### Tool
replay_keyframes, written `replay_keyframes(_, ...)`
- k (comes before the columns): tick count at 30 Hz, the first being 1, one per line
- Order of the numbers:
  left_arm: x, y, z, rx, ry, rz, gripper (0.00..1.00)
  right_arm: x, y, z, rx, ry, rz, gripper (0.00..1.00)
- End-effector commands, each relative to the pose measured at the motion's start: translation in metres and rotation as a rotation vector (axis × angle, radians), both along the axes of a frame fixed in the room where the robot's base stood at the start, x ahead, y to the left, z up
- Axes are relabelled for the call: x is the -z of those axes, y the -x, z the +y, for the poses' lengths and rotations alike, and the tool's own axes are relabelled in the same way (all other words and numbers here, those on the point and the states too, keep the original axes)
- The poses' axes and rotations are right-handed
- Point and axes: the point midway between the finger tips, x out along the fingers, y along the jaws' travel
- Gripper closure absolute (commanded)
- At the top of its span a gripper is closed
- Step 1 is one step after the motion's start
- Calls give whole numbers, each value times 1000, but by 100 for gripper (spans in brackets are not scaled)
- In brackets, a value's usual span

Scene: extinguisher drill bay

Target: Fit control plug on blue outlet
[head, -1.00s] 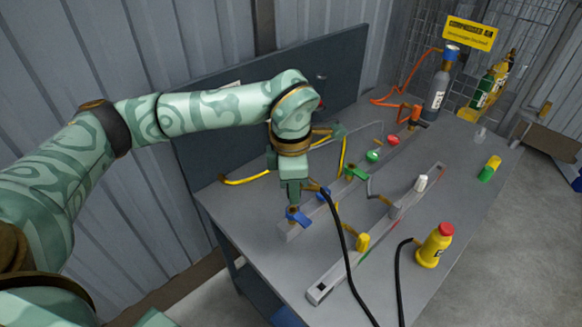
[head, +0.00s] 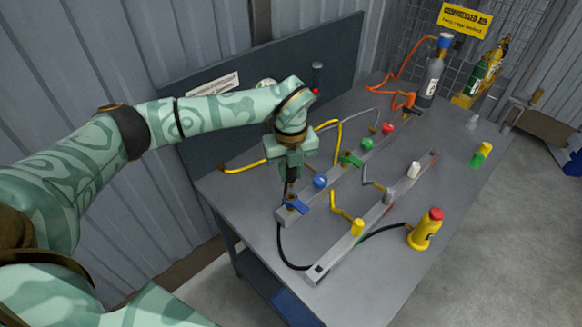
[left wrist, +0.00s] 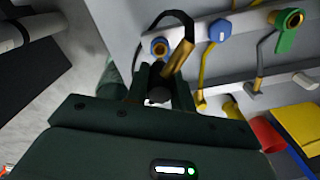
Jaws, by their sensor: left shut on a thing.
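My left gripper (head: 290,168) is shut on the control plug (head: 291,178), a dark body with a brass end, held just above the blue outlet (head: 293,206) at the near-left end of the back rail. In the left wrist view the plug's brass part (left wrist: 178,58) sticks out slanted between my left fingers (left wrist: 165,85). The blue outlet's ring with its brass centre (left wrist: 160,47) shows uncovered beside it, apart from the brass part in that picture. A black hose (head: 281,240) loops from near the gripper over the table. My right gripper is not in view.
A blue knob (head: 320,181) and a green outlet (head: 351,159) stand farther along the rail. A front rail (head: 335,255) carries a yellow plug (head: 357,227). A yellow bottle with a red cap (head: 424,232) stands at right. The dark back panel (head: 225,108) rises behind the arm.

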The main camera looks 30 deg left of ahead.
Motion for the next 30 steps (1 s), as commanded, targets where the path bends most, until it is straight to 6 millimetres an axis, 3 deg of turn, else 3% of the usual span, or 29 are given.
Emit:
replay_keyframes(3, 16, 0, 0, 1, 0, 3, 99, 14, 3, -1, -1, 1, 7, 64)
replay_keyframes(8, 24, 0, 0, 1, 0, 0, 99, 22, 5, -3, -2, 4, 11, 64)
replay_keyframes(30, 27, 0, 0, 2, 0, -1, 99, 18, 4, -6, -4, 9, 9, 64)
